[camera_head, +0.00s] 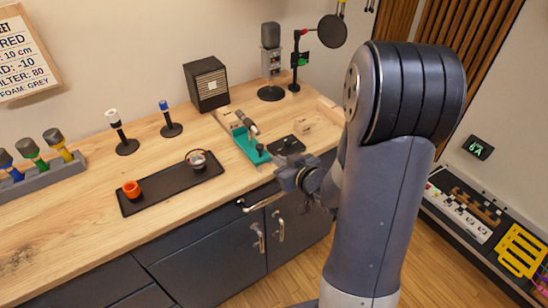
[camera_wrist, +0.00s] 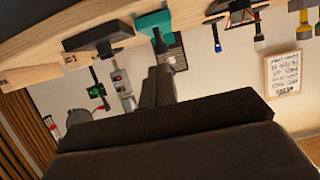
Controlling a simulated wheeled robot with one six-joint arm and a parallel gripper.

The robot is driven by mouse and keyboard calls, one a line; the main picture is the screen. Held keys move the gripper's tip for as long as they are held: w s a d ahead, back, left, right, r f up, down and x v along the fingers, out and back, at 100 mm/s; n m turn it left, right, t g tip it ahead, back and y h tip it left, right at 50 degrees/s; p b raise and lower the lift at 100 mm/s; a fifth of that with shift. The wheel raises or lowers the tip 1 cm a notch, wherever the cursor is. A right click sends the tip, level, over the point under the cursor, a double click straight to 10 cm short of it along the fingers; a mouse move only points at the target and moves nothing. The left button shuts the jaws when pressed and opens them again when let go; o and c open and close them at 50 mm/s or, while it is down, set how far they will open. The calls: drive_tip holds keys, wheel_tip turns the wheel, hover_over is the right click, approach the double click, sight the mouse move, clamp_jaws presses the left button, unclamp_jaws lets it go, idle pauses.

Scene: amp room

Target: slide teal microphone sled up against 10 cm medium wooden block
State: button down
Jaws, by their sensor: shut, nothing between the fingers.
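More pale wood shows by the sled's far left side; I cannot tell which piece is the 10 cm medium block. My gripper (camera_head: 283,167) is shut and empty near the counter's front edge, close to the sled's near end. Its dark fingers (camera_wrist: 160,82) fill the wrist view's middle.
A black base with a knob (camera_head: 287,145) lies between sled and small block. A speaker (camera_head: 208,82) and a microphone stand (camera_head: 271,62) stand behind.

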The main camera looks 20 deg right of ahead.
drive_tip(key=b, duration=0.2)
approach(251, 135)
drive_tip(key=shift+s+f, duration=0.1)
drive_tip(key=shift+f, duration=1.7)
drive_tip(key=shift+w+a, duration=0.5)
drive_tip(key=shift+w, duration=1.15)
drive_tip(key=shift+w+a, duration=0.5)
drive_tip(key=shift+w, duration=1.1)
drive_tip(key=shift+w+a, duration=0.5)
drive_tip(key=shift+w, duration=1.15)
drive_tip(key=shift+f+p+v, duration=0.1)
drive_tip(key=shift+p+v, duration=0.15)
drive_tip(key=shift+v, duration=1.6)
drive_tip(key=shift+f+p+v, duration=0.15)
drive_tip(key=shift+p+v, duration=0.1)
drive_tip(key=shift+v, duration=1.55)
drive_tip(key=shift+s, duration=0.15)
